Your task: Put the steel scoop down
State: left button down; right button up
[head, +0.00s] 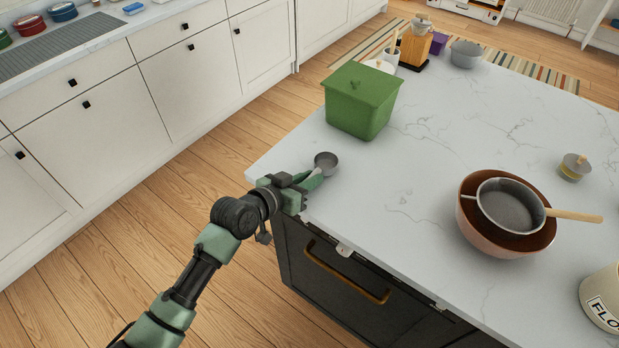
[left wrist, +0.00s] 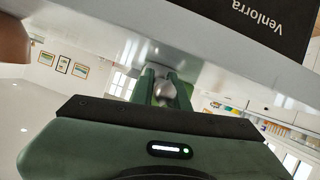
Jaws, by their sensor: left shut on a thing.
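The steel scoop (head: 326,160) is a small grey round cup at the left edge of the white marble island top (head: 420,140). My left gripper (head: 313,181) reaches in from the left over the island's corner and is shut on the scoop's handle, which is mostly hidden by the fingers. In the left wrist view the scoop (left wrist: 164,91) shows as a bit of grey metal between the two green fingers (left wrist: 163,88). I cannot tell whether the scoop touches the top or hangs just above it. My right gripper is not in view.
A green lidded bin (head: 362,102) stands just behind the scoop. A brown bowl (head: 508,235) with a steel pan or strainer (head: 510,205) in it stands to the right, near a flour canister (head: 603,298). The marble between the scoop and the bowl is clear.

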pick_arm(q)
jog(key=c, duration=1.4)
grip_release()
jog(key=shift+r, duration=0.15)
jog(key=shift+b+v, duration=0.65)
jog(key=shift+v, duration=5.35)
